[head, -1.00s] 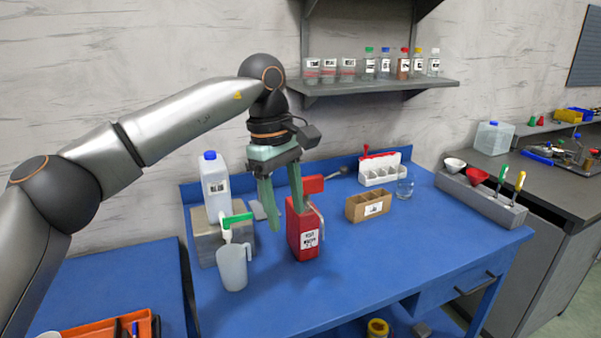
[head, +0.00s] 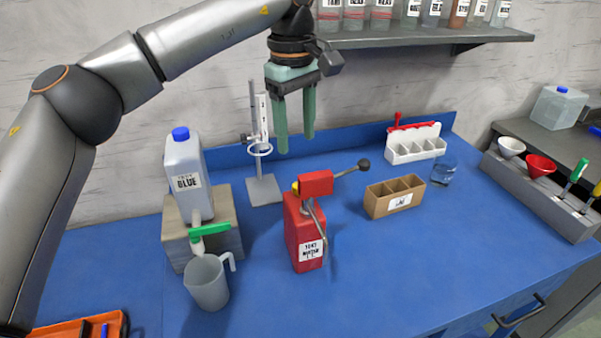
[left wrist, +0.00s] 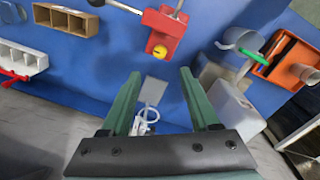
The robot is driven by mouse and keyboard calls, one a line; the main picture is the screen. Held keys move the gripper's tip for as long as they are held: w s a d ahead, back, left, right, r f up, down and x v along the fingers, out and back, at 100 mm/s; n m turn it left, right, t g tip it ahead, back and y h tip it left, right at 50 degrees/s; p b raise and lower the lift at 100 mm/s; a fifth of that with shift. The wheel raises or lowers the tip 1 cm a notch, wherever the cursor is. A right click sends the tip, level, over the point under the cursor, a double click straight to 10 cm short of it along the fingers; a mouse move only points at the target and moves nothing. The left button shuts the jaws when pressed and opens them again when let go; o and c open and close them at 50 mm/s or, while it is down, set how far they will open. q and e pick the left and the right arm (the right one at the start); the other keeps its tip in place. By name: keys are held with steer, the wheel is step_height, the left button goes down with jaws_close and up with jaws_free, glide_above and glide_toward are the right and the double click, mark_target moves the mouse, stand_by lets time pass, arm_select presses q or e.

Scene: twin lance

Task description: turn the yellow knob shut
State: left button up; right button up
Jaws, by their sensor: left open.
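The yellow knob (left wrist: 159,51) sits on the red device (left wrist: 163,35) in the left wrist view. In the head view only a small part of the yellow knob (head: 295,188) shows, at the left end of the red block on top of the red device (head: 303,235). A lever with a black ball end sticks out to the right of that block. My left gripper (head: 297,145) is open and empty, fingers pointing down, above and behind the red device and apart from it. Its fingers also show in the left wrist view (left wrist: 160,85). My right gripper is not in view.
A jug labelled BLUE (head: 185,165) with a green tap stands on a block (head: 228,235), above a grey pitcher (head: 207,285). A ring stand (head: 265,190) is behind the red device. A cardboard box (head: 380,205) is to its right. The front right of the blue table is clear.

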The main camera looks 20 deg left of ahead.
arm_select(q)
step_height(320, 180, down, 10)
steer(key=shift+w+d+f, duration=0.1)
steer(key=shift+w+f, duration=0.05)
steer(key=shift+f, duration=0.05)
jaws_close()
stand_by(0.6)
